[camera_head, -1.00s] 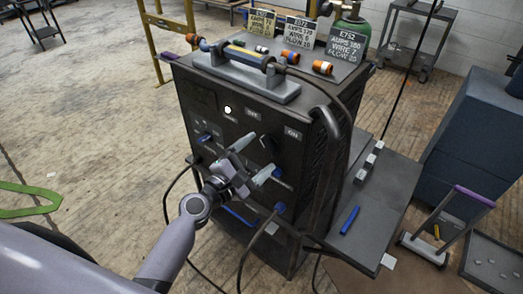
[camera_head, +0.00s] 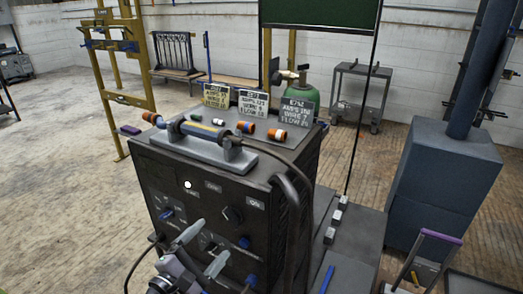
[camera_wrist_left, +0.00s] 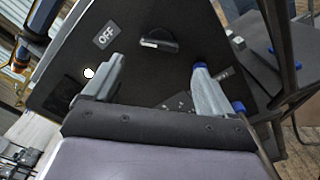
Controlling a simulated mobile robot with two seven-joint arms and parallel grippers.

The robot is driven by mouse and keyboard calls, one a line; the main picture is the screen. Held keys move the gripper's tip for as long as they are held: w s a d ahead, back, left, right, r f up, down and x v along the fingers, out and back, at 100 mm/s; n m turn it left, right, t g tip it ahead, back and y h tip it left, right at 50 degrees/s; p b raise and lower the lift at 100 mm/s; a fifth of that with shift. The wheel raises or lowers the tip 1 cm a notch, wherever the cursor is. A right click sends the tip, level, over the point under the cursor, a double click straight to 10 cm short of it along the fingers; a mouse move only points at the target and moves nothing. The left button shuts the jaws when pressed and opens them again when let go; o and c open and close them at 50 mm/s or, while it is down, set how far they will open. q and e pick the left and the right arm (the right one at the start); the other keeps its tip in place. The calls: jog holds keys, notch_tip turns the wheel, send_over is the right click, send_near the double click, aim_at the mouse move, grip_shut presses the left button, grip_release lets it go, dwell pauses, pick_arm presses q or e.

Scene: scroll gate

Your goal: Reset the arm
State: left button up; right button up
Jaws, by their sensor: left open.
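My left gripper (camera_head: 202,250) is in front of the control panel of a black welding machine (camera_head: 285,215), low in the head view. Its two grey fingers are spread apart with nothing between them. In the left wrist view the open fingers (camera_wrist_left: 158,88) frame a black knob (camera_wrist_left: 158,41) on the panel, with an "OFF" label (camera_wrist_left: 106,35) to its left. A lit white dot (camera_wrist_left: 89,73) shows beside the left finger. I cannot tell whether the fingers touch the panel. My right gripper is not in view.
A torch (camera_head: 206,131) lies in a grey holder on the machine's top, near several orange-ended parts and three label cards (camera_head: 253,105). A green gas cylinder (camera_head: 304,95) stands behind. A blue-grey block (camera_head: 440,190) stands right. Open floor (camera_head: 60,190) lies left.

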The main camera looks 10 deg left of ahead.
pick_arm(q)
jog(key=s+a+f+m+g+y, duration=0.1)
jog(key=s+f+m+g+y, duration=0.1)
jog(key=s+f+m, duration=0.6)
jog(key=s+f+m+g+y+p, duration=0.1)
jog(key=s+f+m+g, duration=0.3)
jog(key=m, duration=1.2)
jog(key=shift+s+a+f+g+y, duration=0.4)
jog(key=shift+s+f, duration=1.45)
jog(key=shift+s, duration=1.35)
